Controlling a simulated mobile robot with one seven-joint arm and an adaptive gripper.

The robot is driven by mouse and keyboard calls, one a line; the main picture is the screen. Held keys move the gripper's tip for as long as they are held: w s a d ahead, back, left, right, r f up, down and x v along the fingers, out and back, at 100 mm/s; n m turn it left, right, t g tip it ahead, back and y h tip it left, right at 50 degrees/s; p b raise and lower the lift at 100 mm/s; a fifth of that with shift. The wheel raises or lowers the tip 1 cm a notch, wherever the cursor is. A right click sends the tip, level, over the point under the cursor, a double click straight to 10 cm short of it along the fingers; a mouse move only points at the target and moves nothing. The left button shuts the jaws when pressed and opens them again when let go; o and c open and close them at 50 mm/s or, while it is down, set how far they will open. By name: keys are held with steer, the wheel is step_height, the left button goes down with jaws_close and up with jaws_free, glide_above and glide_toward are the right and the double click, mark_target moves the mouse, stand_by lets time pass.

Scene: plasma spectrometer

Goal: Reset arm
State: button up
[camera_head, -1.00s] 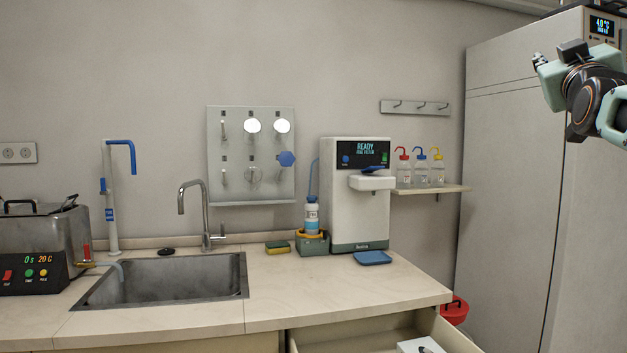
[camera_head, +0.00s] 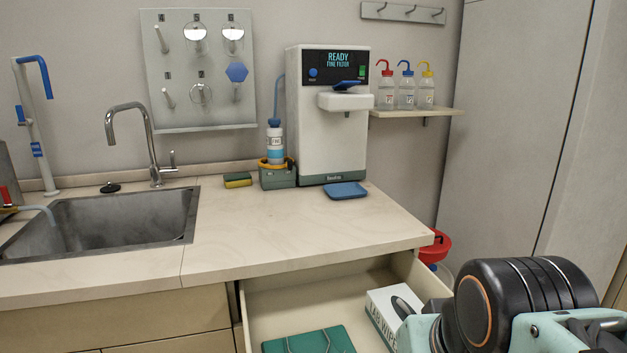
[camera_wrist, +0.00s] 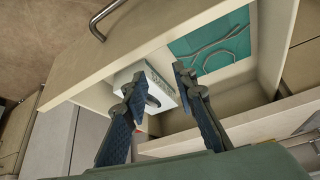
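My gripper (camera_wrist: 158,76) shows in the wrist view with its two dark fingers spread apart and nothing between them. Beyond the fingers is an open drawer (camera_wrist: 110,60). It holds a white wipes box (camera_wrist: 150,82) and a teal tray-like item (camera_wrist: 212,52) with thin metal tools. In the head view my arm is at the lower right, in front of the drawer's right side, and my fingers are out of frame there.
The open drawer (camera_head: 290,305) juts out below the counter (camera_head: 250,235). A sink (camera_head: 100,225), a white filter machine (camera_head: 322,120) and a blue tray (camera_head: 346,190) are on the counter.

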step_height(320, 180, up, 30)
steer(key=p, duration=3)
steer(key=shift+r, duration=0.1)
